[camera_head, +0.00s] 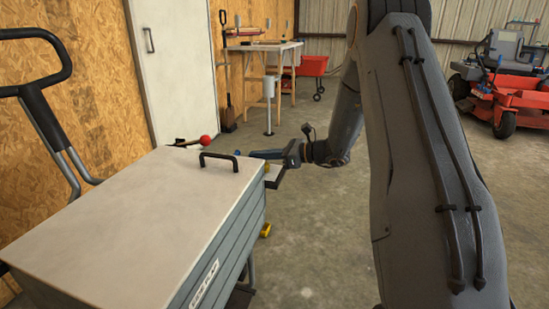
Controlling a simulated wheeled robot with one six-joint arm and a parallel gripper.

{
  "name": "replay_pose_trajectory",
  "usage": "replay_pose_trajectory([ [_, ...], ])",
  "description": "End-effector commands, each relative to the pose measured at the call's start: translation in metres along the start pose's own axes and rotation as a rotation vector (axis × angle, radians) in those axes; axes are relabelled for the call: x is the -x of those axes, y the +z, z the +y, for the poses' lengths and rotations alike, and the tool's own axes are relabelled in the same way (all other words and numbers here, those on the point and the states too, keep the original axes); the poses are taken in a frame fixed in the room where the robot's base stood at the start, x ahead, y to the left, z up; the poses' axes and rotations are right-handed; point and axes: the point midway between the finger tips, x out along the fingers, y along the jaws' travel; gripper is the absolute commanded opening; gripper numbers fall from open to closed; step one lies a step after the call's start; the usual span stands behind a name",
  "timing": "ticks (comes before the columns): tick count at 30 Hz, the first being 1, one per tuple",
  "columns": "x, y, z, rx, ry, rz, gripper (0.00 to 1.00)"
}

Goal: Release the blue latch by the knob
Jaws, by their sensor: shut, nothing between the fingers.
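A narrow blue piece (264,154), which looks like the blue latch, shows just beyond the right far corner of the grey chest (130,215). It is small and partly hidden, so its exact position is unclear. A small yellow part (267,168) shows just below it. A red ball knob (208,140) on a dark rod stands behind the chest's far edge, left of the blue piece. My gripper (288,160) is at the right of the blue piece, close to the chest corner. It is shut and empty. Whether it touches the blue piece cannot be told.
A black handle (219,157) rises from the chest's lid. A black tubular handle (40,95) stands at the left. A white door (178,70), workbench (265,50), red cart (312,67) and red mower (510,90) are farther back. Concrete floor (320,230) is open right of the chest.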

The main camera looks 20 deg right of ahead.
Motion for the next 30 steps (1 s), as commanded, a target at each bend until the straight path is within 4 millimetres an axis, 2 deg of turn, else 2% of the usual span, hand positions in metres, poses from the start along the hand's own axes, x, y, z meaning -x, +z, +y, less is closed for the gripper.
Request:
replay_pose_trajectory([
  [3,-0.022,-0.002,0.0,0.002,0.002,0.0,0.0],
  [9,-0.042,-0.001,0.0,0.002,0.0,0.001,0.0],
  [21,-0.047,0.0,0.0,0.0,-0.001,0.0,0.0],
  [22,-0.04,-0.002,-0.006,0.0,-0.003,0.001,0.0],
  [30,-0.063,0.003,0.008,0.012,0.055,-0.001,0.0],
])
